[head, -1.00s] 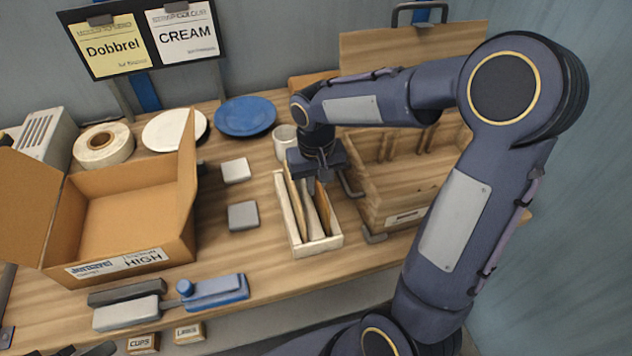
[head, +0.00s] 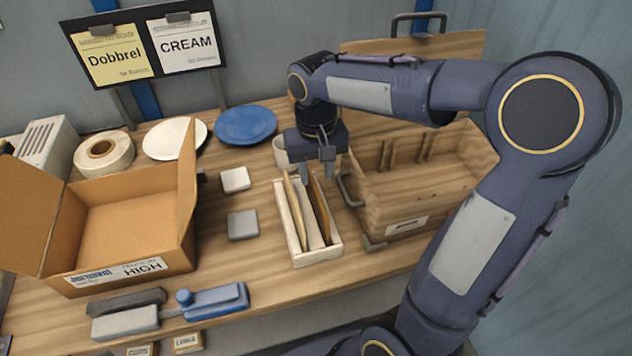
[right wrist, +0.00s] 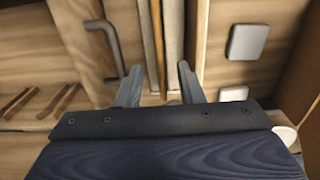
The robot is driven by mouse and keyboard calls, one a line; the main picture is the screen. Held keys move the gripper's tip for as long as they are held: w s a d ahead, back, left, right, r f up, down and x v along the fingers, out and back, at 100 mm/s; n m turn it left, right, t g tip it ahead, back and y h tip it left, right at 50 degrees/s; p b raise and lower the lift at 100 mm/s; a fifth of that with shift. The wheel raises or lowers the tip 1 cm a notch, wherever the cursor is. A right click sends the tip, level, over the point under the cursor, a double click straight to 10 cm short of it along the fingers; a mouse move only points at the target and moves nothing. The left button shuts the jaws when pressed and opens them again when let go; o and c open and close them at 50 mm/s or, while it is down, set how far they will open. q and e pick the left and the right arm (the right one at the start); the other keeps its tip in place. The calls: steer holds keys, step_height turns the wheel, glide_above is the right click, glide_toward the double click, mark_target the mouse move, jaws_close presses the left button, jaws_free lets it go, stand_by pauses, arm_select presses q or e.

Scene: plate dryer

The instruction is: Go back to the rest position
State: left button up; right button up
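My right gripper (head: 317,175) is open, with its two grey fingers pointing down just above the far end of a narrow pale wooden box (head: 320,256). My left gripper is not in view.
A wooden crate (head: 400,205) with a side handle stands close right of the gripper. An open cardboard box (head: 130,222) is at left. A blue plate (head: 245,125), white plate (head: 174,138) and white cup (head: 281,152) are behind.

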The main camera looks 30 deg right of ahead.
steer(key=shift+r, duration=0.4)
stand_by(0.3)
steer(key=shift+s+r, duration=0.15)
steer(key=shift+s, duration=0.2)
steer(key=s+a+t+y, duration=0.2)
steer(key=s, duration=0.6)
steer(key=s+a+t+y, duration=0.1)
steer(key=s+a+t, duration=0.1)
steer(key=s, duration=0.6)
steer(key=shift+f+n+t+y, duration=0.4)
steer(key=shift+f+t, duration=0.05)
steer(key=shift+t, duration=0.35)
steer(key=shift+s+a, duration=0.1)
